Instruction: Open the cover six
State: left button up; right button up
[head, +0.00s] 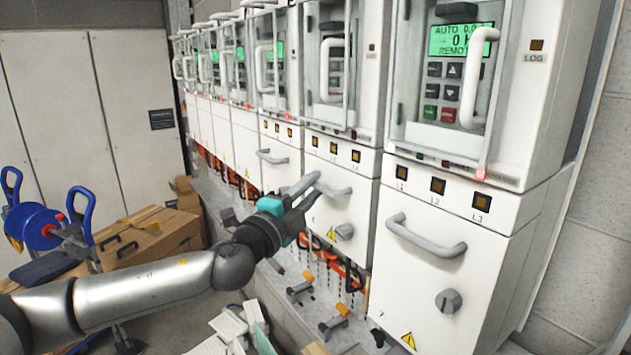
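A row of white drive cabinets runs from the near right to the far left. Each upper part has a clear cover with a white upright handle: the nearest cover (402,75), the second cover (312,70) and the third cover (262,88) look closed. I cannot read which one is number six. My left gripper (312,190) is in front of the second cabinet's lower door, below its clear cover and close to that door's grey handle (335,191). Whether its fingers touch the handle or are open is unclear. My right gripper is not in view.
The nearest lower door (415,285) has a grey handle and a knob. Orange-handled parts (335,320) and hanging chains are under the cabinets. Cardboard boxes (150,235) and a blue reel (40,228) stand at the left. Papers (230,325) lie at the bottom.

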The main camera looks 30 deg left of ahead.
pick_arm(q)
jog(key=shift+w+d+r, duration=0.1)
jog(key=shift+w+r, duration=0.05)
jog(key=shift+w, duration=0.45)
grip_shut()
dwell(1.2)
